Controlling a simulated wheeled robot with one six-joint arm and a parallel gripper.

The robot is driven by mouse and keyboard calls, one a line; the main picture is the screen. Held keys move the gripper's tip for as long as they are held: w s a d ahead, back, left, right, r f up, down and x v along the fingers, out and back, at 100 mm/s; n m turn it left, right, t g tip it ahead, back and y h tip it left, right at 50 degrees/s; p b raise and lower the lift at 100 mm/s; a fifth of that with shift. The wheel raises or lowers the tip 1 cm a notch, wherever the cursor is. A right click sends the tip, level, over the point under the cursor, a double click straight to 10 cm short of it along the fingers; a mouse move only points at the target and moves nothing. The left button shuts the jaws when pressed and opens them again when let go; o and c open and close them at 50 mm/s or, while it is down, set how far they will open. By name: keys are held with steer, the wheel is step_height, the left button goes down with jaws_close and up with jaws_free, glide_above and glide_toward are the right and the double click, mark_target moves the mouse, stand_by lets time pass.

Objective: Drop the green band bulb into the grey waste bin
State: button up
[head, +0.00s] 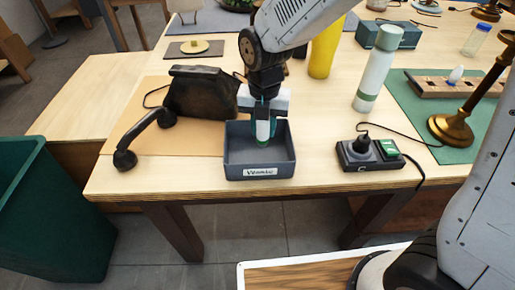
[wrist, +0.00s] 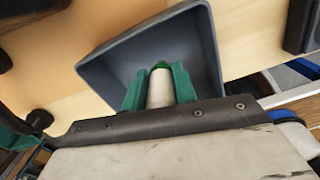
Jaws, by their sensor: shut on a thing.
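The grey waste bin (head: 258,172) is an open box with a "Waste" label, standing near the front edge of the table. My gripper (head: 263,128) points down over the bin's opening. It is shut on the green band bulb (head: 263,132), a white body with a green end at the bottom. In the wrist view the bulb (wrist: 160,88) sits between the green fingers (wrist: 159,90), with the bin (wrist: 205,45) around and beyond it. The bulb's upper part is hidden by the gripper. I cannot tell how far the bulb is from the bin's floor.
A black telephone (head: 203,92) with its handset (head: 140,135) lies left of the bin. A black socket block (head: 370,155) is to the right. A white bottle (head: 376,75), yellow cylinder (head: 324,50) and brass lamp base (head: 455,128) stand further back or right. A green bin (head: 40,215) is at left.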

steer(key=shift+f, duration=0.4)
steer(key=o, duration=1)
step_height(320, 180, up, 8)
steer(key=shift+f, duration=0.1)
